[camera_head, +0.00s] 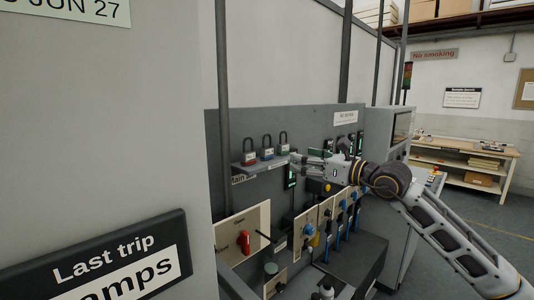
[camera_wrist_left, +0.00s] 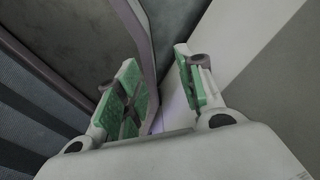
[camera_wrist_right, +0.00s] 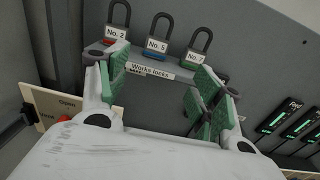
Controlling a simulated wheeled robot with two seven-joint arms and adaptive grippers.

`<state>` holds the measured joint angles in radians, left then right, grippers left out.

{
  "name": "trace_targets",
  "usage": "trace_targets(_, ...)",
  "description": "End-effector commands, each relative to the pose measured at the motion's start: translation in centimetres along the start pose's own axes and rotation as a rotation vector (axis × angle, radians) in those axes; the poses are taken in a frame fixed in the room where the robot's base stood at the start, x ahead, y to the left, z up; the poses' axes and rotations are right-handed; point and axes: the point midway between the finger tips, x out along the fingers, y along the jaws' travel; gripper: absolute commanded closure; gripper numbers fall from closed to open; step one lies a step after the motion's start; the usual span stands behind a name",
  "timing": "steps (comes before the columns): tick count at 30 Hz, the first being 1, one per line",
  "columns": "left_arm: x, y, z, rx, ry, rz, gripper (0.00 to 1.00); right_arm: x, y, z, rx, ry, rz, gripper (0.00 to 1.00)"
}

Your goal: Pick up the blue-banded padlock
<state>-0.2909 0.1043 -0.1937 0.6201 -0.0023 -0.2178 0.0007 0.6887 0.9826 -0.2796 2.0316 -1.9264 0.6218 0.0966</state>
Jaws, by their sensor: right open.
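The blue-banded padlock (camera_head: 267,152) hangs or stands in the middle of a row of three on a small grey shelf. In the right wrist view this padlock (camera_wrist_right: 157,47) has a dark shackle, a tag "No. 5" and a blue lower band. My right gripper (camera_head: 292,168) is right of the padlocks in the head view. In the right wrist view the open right gripper (camera_wrist_right: 154,76) has green pads well apart, with nothing between them; the blue-banded padlock is ahead, beyond the fingertips. My left gripper (camera_wrist_left: 157,62) is open and empty in its wrist view, outside the head view.
A red-banded padlock (camera_wrist_right: 116,30) and a green-banded padlock (camera_wrist_right: 198,48) flank it closely. The shelf carries a "Works locks" label (camera_wrist_right: 150,71). Below are a panel with a red switch (camera_head: 244,241) and several hanging devices. A large grey wall fills the left.

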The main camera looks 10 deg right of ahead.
Motion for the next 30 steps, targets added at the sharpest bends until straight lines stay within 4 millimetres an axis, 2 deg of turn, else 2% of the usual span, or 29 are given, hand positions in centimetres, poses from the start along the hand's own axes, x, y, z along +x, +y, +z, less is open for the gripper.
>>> trace_targets(14, -0.3, 0.0, 0.0, 0.000, -0.001, 0.000, 0.62, 0.7, -0.1, 0.1, 0.002, -0.002, 0.000, 0.34)
trace_targets(23, -1.2, 0.6, 0.0, -0.001, -0.002, 0.007, 0.62, 3.2, 0.0, 0.2, 0.001, -0.002, 0.001, 0.34)
trace_targets(30, -1.9, 1.9, 0.1, -0.002, -0.004, 0.021, 0.62, 5.5, 0.0, 0.2, 0.002, -0.002, 0.001, 0.34)
